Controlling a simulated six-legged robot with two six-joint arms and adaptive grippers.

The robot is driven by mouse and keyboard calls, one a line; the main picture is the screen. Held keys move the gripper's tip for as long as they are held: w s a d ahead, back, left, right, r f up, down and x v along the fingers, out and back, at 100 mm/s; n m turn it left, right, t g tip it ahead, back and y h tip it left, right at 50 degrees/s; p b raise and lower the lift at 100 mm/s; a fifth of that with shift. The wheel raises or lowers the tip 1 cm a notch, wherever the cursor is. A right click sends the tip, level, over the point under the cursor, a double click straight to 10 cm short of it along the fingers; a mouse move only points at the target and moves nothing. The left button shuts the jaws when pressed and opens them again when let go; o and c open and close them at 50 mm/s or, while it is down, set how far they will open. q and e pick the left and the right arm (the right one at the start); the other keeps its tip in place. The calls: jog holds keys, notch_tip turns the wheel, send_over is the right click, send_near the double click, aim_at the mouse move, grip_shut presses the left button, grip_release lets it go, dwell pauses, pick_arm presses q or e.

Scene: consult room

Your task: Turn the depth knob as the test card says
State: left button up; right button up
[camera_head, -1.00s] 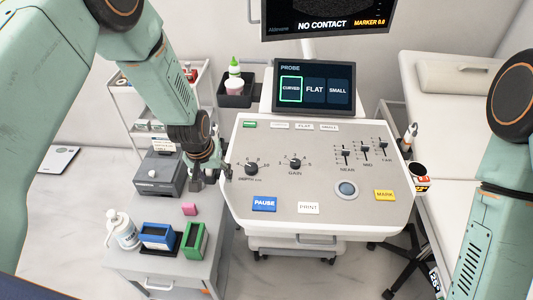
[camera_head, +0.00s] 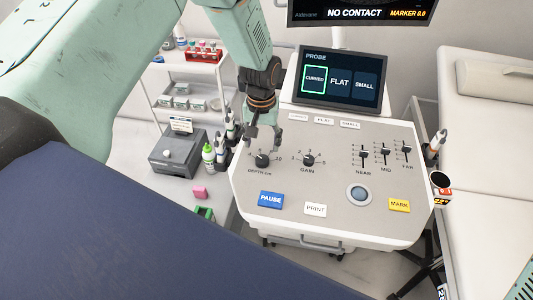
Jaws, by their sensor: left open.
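The black depth knob (camera_head: 262,161) sits at the left of the grey console panel (camera_head: 330,185), with a printed scale around it. My left gripper (camera_head: 265,140) is open, with its fingers pointing down just above and behind the knob; I cannot tell whether they touch it. A small white card (camera_head: 181,125) stands on a grey box left of the console; its print is too small to read, and I cannot tell whether it is the test card. The knob's exact pointer setting is unclear. My right gripper is out of view.
The gain knob (camera_head: 308,160) is just right of the depth knob. Sliders (camera_head: 385,152), a trackball (camera_head: 358,194) and the blue PAUSE button (camera_head: 270,199) share the panel. Bottles, including a green-and-white one (camera_head: 208,156), stand close to the console's left edge. The probe screen (camera_head: 340,80) is behind.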

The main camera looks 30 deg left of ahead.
aim_at(262, 159)
pick_arm(q)
jog(key=f, duration=0.6)
jog(key=shift+w+a, duration=0.35)
jog(key=shift+w, duration=0.05)
jog(key=shift+d+f+p, duration=0.1)
jog(key=shift+f+p, duration=0.2)
jog(key=shift+f, duration=0.05)
jog(key=shift+d+f, duration=0.1)
jog(key=shift+f, duration=0.05)
jog(key=shift+s, duration=0.4)
jog(key=shift+w+f, duration=0.1)
jog(key=shift+w, duration=0.15)
jog(key=shift+c, duration=0.9)
jog(key=shift+w+f, duration=0.1)
jog(key=shift+w, duration=0.1)
jog(key=c, duration=0.3)
jog(key=shift+s+r, duration=0.2)
jog(key=shift+s, duration=0.1)
jog(key=c, duration=0.5)
jog(key=shift+c, duration=1)
jog(key=shift+w, duration=0.1)
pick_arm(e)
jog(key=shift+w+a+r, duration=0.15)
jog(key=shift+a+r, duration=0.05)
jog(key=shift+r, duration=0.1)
